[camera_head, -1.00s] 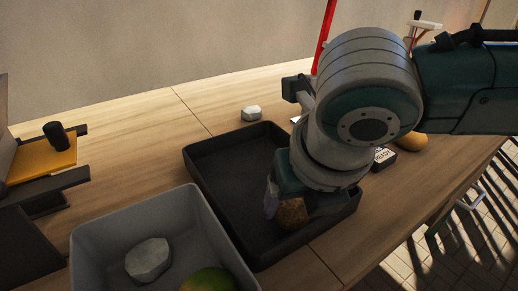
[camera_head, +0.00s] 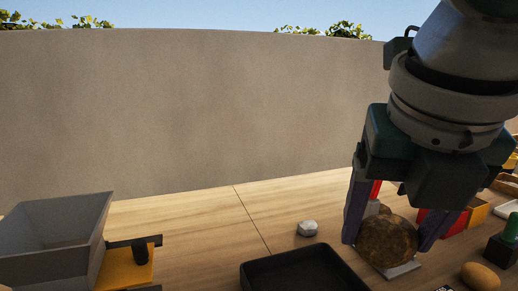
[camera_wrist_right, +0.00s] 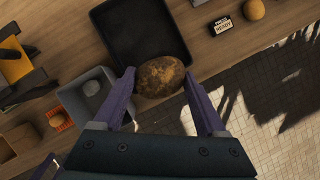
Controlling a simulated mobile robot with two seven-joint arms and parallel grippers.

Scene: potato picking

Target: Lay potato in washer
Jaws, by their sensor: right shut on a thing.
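A brown, speckled potato (camera_head: 388,243) is between the purple fingers of my right gripper (camera_head: 389,238), held up in the air at the right of the head view. In the right wrist view the potato (camera_wrist_right: 160,77) sits between the fingertips (camera_wrist_right: 159,79), with the black tray behind it. A grey hopper (camera_head: 50,238) on a dark and orange stand is at the left of the head view. I cannot tell whether it is the washer. My left gripper is not clearly visible.
A black tray (camera_head: 262,273) lies on the wooden table. A small pale stone (camera_head: 307,228) lies behind it. A tan round object (camera_head: 480,277) is at the lower right. The wrist view shows a grey bin (camera_wrist_right: 70,98) and a sign (camera_wrist_right: 222,25). The table's back left is clear.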

